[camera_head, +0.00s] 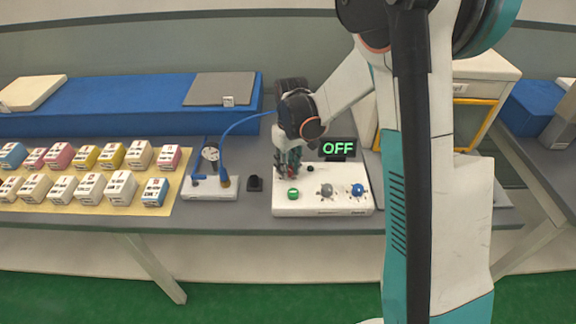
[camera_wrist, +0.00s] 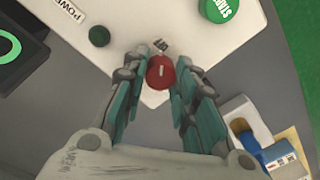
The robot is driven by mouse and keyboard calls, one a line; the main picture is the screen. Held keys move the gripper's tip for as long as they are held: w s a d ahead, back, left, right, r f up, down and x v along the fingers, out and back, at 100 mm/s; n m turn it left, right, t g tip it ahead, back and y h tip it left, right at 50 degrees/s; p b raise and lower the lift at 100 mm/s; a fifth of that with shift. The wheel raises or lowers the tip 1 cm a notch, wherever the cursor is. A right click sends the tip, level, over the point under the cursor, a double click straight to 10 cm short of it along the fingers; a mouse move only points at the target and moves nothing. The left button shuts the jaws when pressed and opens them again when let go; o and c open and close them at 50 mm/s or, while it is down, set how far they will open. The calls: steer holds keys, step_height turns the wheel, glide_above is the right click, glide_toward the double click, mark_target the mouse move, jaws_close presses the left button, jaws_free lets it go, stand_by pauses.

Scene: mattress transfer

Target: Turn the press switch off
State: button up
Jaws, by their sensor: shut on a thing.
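The white control box (camera_head: 322,208) stands on the grey table, and a display (camera_head: 338,147) behind it reads "OFF" in green. A red knob (camera_wrist: 161,73) with a pale bar mark sits near the box's corner. My gripper (camera_head: 289,172) is over the left rear of the box, pointing down. In the wrist view my gripper's fingers (camera_wrist: 162,76) are on either side of the red knob and shut on it. The fingers mostly hide the knob in the head view.
A green START button (camera_wrist: 219,8), a grey knob (camera_head: 326,190) and a blue knob (camera_head: 358,190) are on the box. A gauge unit (camera_head: 210,188) with a blue hose stands to the left. Several small boxes (camera_head: 90,189) lie farther left. A blue mattress (camera_head: 120,105) lies behind.

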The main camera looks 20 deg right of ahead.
steer(key=o, duration=1.1)
steer(key=r, duration=1.2)
steer(key=shift+w+d, duration=0.15)
steer(key=shift+d, duration=0.05)
